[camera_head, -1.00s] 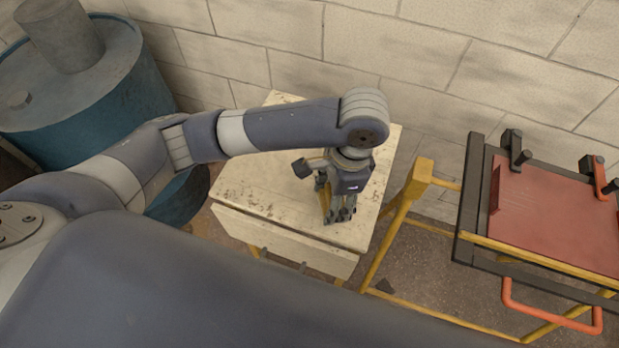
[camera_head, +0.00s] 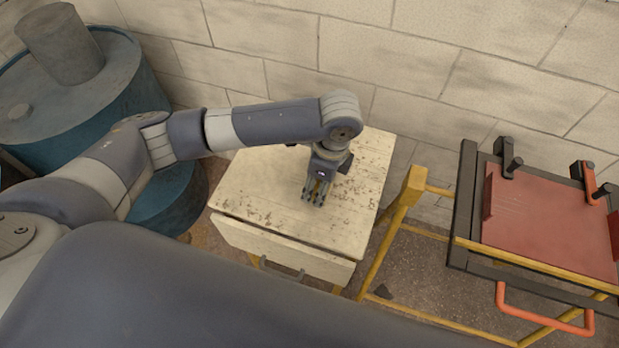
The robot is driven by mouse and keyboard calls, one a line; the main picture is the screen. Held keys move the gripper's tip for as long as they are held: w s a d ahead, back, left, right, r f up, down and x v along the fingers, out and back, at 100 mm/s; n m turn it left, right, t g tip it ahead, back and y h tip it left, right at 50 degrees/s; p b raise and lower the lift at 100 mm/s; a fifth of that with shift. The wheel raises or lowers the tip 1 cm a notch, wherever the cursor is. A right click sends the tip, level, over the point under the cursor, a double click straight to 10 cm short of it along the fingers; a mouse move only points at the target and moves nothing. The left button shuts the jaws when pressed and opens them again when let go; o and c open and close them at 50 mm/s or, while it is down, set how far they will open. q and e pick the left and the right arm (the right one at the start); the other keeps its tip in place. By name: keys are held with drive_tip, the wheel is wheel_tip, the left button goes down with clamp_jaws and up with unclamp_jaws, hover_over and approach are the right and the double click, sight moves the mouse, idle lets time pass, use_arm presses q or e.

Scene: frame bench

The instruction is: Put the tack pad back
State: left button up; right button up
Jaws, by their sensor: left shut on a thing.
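My left gripper (camera_head: 314,196) points down over the top of the pale wooden cabinet (camera_head: 262,182), right of its middle. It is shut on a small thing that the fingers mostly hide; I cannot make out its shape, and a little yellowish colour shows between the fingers. I cannot tell whether the fingertips touch the top. I cannot pick out the tack pad clearly anywhere. A red plate (camera_head: 550,215) lies in a dark frame with black and orange clamps at the right. My right gripper is out of view.
The cabinet has a front panel with a grey handle (camera_head: 282,270). A yellow metal stand (camera_head: 390,235) with the dark frame (camera_head: 466,200) and an orange handle (camera_head: 545,312) stands to the right. Blue drums (camera_head: 75,110) stand at the left. A block wall closes the back.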

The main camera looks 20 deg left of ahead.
use_arm(q)
drive_tip(key=shift+w+a, duration=0.7)
drive_tip(key=shift+a, duration=0.35)
drive_tip(key=f, duration=0.1)
drive_tip(key=f+p, duration=0.1)
drive_tip(key=f, duration=0.1)
drive_tip(key=shift+w+a+f, duration=0.1)
drive_tip(key=shift+a+f, duration=0.05)
drive_tip(key=shift+a, duration=0.15)
drive_tip(key=shift+f, duration=0.3)
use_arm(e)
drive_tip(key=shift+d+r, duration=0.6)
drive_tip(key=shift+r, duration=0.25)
use_arm(q)
drive_tip(key=shift+f, duration=0.1)
drive_tip(key=o, duration=1)
drive_tip(key=shift+o, duration=0.2)
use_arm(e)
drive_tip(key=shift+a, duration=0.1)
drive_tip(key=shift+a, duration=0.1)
